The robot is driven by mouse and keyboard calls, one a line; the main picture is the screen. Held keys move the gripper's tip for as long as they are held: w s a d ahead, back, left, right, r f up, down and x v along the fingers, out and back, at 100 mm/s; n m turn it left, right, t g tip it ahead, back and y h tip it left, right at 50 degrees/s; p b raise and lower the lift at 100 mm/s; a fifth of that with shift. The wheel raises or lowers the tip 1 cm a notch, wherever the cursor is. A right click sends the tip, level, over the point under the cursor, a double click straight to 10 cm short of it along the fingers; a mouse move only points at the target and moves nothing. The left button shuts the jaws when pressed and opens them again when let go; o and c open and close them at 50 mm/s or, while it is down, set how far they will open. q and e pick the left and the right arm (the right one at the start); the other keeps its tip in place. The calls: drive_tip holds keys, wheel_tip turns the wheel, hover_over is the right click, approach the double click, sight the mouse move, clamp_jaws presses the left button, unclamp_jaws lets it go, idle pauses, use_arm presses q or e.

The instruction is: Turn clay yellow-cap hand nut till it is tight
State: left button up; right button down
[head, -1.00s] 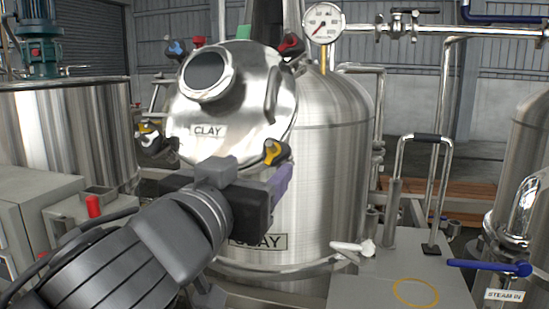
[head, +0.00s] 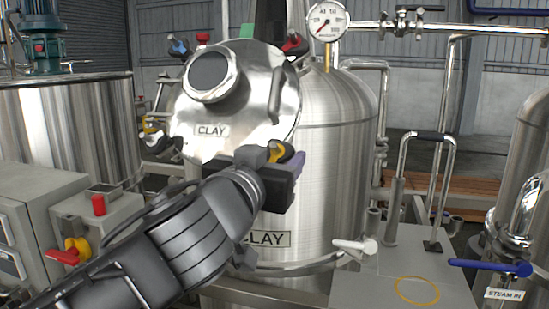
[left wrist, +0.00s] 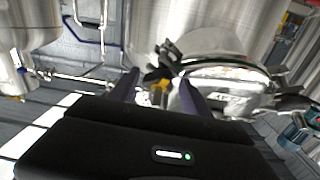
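The clay tank (head: 335,150) is a steel vessel with a CLAY plate. Its tilted round lid (head: 235,115) also bears a CLAY label. The yellow-cap hand nut (head: 275,152) is at the lid's lower right edge, a yellow cap on a dark body. My left gripper (head: 292,162) is at this nut, partly hiding it in the head view. In the left wrist view, its two purple fingers (left wrist: 160,92) are apart, with the yellow-cap nut (left wrist: 158,86) showing between them. I cannot tell whether they touch it. My right gripper is not in view.
A blue-cap nut (head: 178,47) and a red-cap nut (head: 295,43) sit at the lid's upper edge. A pressure gauge (head: 327,20) stands above the tank. A grey box with a white-handled valve (head: 355,246) and a blue lever (head: 490,267) are at right.

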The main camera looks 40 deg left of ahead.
use_arm(q)
drive_tip(key=c, duration=1.1)
drive_tip(key=shift+c, duration=0.3)
